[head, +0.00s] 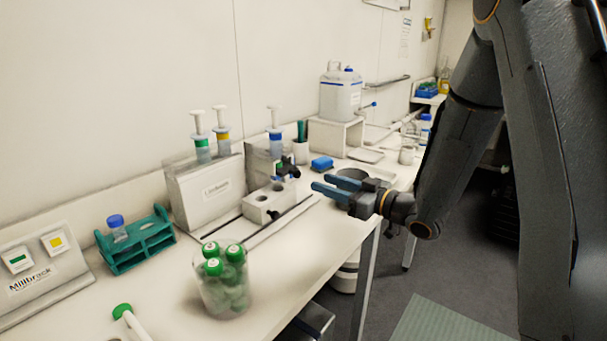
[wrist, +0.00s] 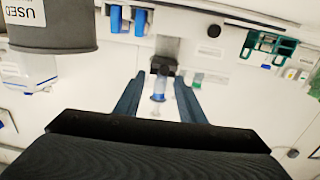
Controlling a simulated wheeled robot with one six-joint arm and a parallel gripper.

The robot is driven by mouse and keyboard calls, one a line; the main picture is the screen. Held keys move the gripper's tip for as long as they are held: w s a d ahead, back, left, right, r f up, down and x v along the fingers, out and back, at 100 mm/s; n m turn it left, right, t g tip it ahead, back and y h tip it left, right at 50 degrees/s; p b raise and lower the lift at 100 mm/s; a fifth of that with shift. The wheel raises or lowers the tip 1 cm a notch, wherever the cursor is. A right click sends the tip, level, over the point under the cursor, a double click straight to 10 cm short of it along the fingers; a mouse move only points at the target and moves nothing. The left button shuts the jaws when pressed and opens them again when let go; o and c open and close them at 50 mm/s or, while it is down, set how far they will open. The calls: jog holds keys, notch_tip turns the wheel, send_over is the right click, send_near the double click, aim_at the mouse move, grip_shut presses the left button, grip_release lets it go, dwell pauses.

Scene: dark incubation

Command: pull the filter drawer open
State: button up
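No part is clearly marked as the filter drawer. A white block with round holes (head: 262,208) sits low on the bench, in front of a pale upright housing; I cannot tell whether it is the drawer. A black knob-like fitting (head: 288,171) is above it and also appears between my finger lines in the wrist view (wrist: 163,69). A blue-banded syringe (head: 275,132) stands upright behind; one also shows in the wrist view (wrist: 159,88). My gripper (head: 326,182) is open and empty, right of the block and apart from it. Its spread fingers show in the wrist view (wrist: 159,80).
A grey cup (head: 352,174) is close behind my gripper. A jar of green-capped tubes (head: 222,285) stands near the bench's front edge. A white jug (head: 340,95) stands on a raised stand behind.

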aim_at(299, 174)
jog(key=shift+y, duration=0.4)
jog(key=shift+s+a+p+x, duration=0.15)
jog(key=shift+p+x, duration=0.4)
jog(key=shift+x, duration=1.4)
jog(key=shift+s+a+p+x, duration=0.15)
jog(key=shift+p+x, duration=0.35)
jog(key=shift+x, duration=1.45)
jog(key=shift+d+r, duration=0.1)
jog(key=shift+r, duration=0.05)
grip_shut()
